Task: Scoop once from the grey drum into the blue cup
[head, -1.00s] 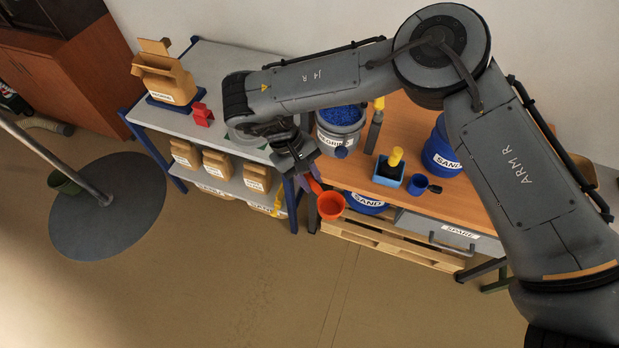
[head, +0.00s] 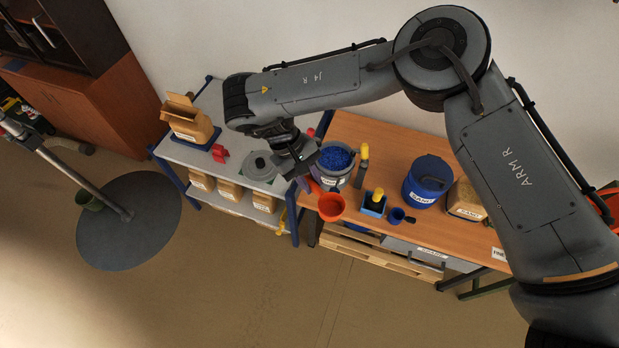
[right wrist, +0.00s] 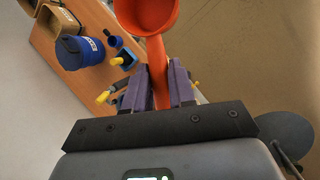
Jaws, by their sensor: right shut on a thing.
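The grey drum (head: 344,181), filled with blue pellets, stands at the left end of the wooden table. My right gripper (head: 304,180) is shut on the handle of an orange-red scoop (head: 331,207), left of the drum. The scoop's round bowl hangs in front of the drum, apart from the pellets in the picture; its contents are unclear. The right wrist view shows the purple fingers (right wrist: 160,88) closed around the handle, with the scoop bowl (right wrist: 150,12) beyond. The small blue cup (head: 396,216) stands near the table's front edge and shows in the wrist view (right wrist: 114,41). My left gripper is out of view.
A blue box (head: 373,207) with a yellow-handled tool stands between drum and cup. A blue tub (head: 424,190) is behind the cup. A yellow-topped tool (head: 361,168) stands beside the drum. The shelf left holds a lidded grey container (head: 260,168) and a red object (head: 219,153).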

